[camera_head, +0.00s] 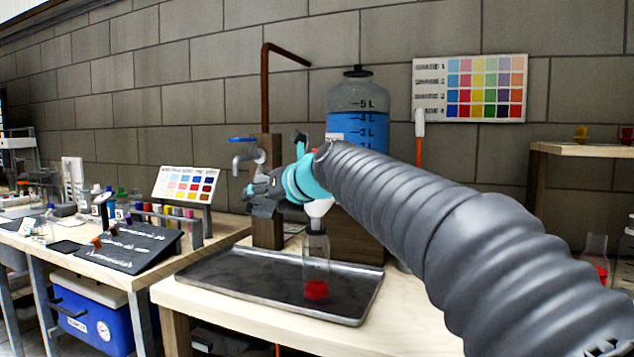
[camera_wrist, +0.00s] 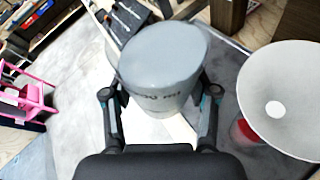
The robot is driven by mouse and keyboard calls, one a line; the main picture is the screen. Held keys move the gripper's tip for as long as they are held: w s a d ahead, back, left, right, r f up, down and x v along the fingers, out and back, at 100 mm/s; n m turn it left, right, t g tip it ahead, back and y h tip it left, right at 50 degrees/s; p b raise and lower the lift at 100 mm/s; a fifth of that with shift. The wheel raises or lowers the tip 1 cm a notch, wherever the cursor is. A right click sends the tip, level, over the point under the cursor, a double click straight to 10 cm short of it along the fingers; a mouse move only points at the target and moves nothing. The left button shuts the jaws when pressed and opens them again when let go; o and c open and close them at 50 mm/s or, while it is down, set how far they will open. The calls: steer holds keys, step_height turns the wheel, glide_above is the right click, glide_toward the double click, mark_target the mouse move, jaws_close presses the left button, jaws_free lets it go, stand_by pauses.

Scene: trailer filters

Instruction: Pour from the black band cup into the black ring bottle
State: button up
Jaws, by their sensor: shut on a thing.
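My gripper (camera_head: 266,194) is above the tray, left of the bottle's funnel. In the wrist view my gripper (camera_wrist: 160,94) is shut on a pale grey cup (camera_wrist: 162,62) with dark lettering on its side. I cannot make out a black band or what is inside it. In the head view the gripper hides most of the cup. A clear bottle (camera_head: 316,262) stands upright on the tray with red at its bottom. A white funnel (camera_head: 319,209) sits in its neck. In the wrist view the funnel (camera_wrist: 263,88) is right of the cup, apart from it, with red beneath.
The dark metal tray (camera_head: 215,278) lies on the wooden table. A tap (camera_head: 248,157) and a large jug of blue liquid (camera_head: 357,105) stand behind. A side table at left holds a dark sloped board (camera_head: 125,245) and several small bottles. A blue cooler (camera_head: 88,318) is below.

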mark_target(276, 204)
steer(key=shift+r, duration=0.1)
steer(key=shift+w+d+r+m+y, duration=0.15)
steer(key=shift+r+m, duration=0.1)
steer(key=shift+r, duration=0.4)
steer(key=shift+d+r+m+y, duration=0.2)
steer(key=shift+r, duration=0.4)
steer(key=shift+w+d+r+m+y, duration=0.15)
steer(key=shift+r+m, duration=0.1)
steer(key=shift+r, duration=0.4)
steer(key=shift+w+d+r+m+y, duration=0.1)
steer(key=shift+d+r+m+y, duration=0.3)
steer(key=shift+d+m+y, duration=0.15)
stand_by(1.0)
steer(key=shift+f+m+t+y, duration=0.3)
steer(key=shift+m+y, duration=0.05)
steer(key=shift+m, duration=0.4)
stand_by(1.2)
steer(key=shift+a+r+m+y, duration=0.1)
steer(key=shift+r+m+y, duration=0.4)
steer(key=shift+m, duration=0.2)
stand_by(1.8)
